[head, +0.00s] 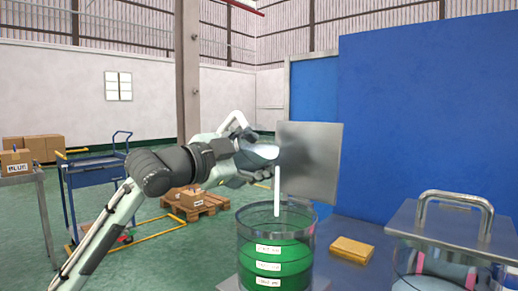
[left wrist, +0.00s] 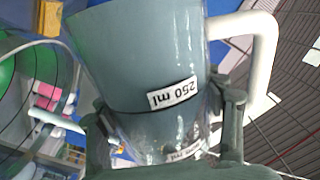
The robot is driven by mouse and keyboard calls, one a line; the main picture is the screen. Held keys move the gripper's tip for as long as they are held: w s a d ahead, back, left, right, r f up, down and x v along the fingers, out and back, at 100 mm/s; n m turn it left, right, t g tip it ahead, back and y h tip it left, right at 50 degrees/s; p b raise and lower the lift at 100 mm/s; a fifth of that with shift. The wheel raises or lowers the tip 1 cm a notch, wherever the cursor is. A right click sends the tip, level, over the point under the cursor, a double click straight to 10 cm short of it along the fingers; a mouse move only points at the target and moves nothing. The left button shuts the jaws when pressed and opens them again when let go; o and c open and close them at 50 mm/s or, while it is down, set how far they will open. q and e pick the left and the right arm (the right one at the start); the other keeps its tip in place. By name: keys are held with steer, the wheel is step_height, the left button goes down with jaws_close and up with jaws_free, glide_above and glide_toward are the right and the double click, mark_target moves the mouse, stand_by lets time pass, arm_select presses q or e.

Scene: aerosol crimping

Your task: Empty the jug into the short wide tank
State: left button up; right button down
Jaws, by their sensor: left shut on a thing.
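My left gripper (head: 243,163) is shut on the jug (head: 258,151) and holds it tipped over, above the left-back rim of a clear, wide tank (head: 277,262). In the left wrist view the jug (left wrist: 140,50) is grey-blue and see-through, with a white handle and an upside-down "250 ml" label; the gripper fingers (left wrist: 165,112) clasp its sides. A white vertical streak (head: 277,190) stands below the jug's mouth and reaches the tank's opening; it looks like a pouring stream. The tank has green contents or lining and several white labels. My right gripper is out of view.
A yellow block (head: 351,249) lies right of the tank. Further right stands a clear vessel with a metal lid and handle (head: 455,205). A grey metal panel (head: 309,160) is close behind the jug. A blue cart (head: 95,175) and a pallet stand on the floor at left.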

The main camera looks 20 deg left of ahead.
mark_target(267, 166)
arm_select(q)
steer(key=m, duration=0.1)
steer(key=f+m, duration=0.1)
steer(key=m, duration=0.1)
steer(key=shift+s+d+f, duration=0.1)
steer(key=shift+s+d, duration=0.05)
steer(key=shift+d, duration=0.1)
steer(key=m, duration=0.1)
steer(key=d+f+m, duration=0.1)
steer(key=m, duration=0.2)
steer(key=shift+s+d+f+m, duration=0.15)
steer(key=shift+s+d+m, duration=0.15)
steer(key=shift+d, duration=0.05)
steer(key=shift+s+d+r+m, duration=0.2)
steer(key=shift+d+m, duration=0.25)
steer(key=shift+m, duration=0.4)
steer(key=shift+s+d+r+m, duration=0.15)
steer(key=shift+d+m, duration=0.3)
steer(key=shift+m, duration=0.4)
steer(key=a+n, duration=0.1)
steer(key=n, duration=0.2)
steer(key=shift+w+a, duration=0.25)
steer(key=shift+a, duration=0.1)
